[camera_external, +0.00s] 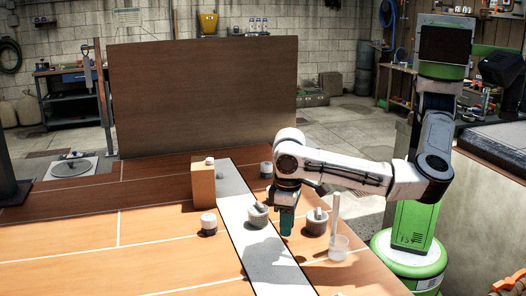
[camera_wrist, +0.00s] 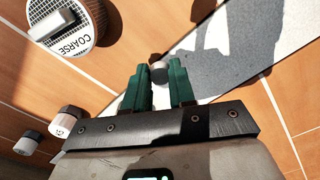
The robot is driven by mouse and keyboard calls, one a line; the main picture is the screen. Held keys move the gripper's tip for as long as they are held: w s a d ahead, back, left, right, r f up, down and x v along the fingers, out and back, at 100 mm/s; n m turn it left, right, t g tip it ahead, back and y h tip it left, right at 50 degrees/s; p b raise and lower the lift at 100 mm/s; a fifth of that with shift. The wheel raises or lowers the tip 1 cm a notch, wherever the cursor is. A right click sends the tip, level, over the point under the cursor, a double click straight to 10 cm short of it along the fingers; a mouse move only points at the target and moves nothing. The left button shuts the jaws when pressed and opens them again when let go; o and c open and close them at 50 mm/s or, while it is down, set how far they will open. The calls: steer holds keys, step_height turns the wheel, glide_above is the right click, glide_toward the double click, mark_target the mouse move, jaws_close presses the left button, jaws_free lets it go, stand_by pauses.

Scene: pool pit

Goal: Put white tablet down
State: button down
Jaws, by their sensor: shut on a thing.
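My gripper (camera_external: 287,230) points down low over the table, at the right edge of the light strip. In the wrist view its teal fingers (camera_wrist: 160,82) are shut on a small round piece, the white tablet (camera_wrist: 159,73), pale on one side and dark in shade on the other. The fingers hide the tablet in the outside view. I cannot tell whether it touches the table.
A clear beaker (camera_external: 338,247) with a tall rod stands at front right. A brown box (camera_external: 203,187) and a small jar (camera_external: 209,224) stand left. The front left table is clear.

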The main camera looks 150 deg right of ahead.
steer(key=shift+f+p, duration=0.35)
steer(key=shift+f, duration=1.15)
steer(key=c, duration=0.9)
jaws_free()
steer(key=shift+f, duration=0.1)
steer(key=shift+c, duration=0.2)
step_height(320, 180, up, 12)
steer(key=shift+f+b, duration=0.2)
steer(key=shift+b, duration=0.55)
steer(key=shift+o, duration=0.6)
steer(key=shift+r, duration=0.35)
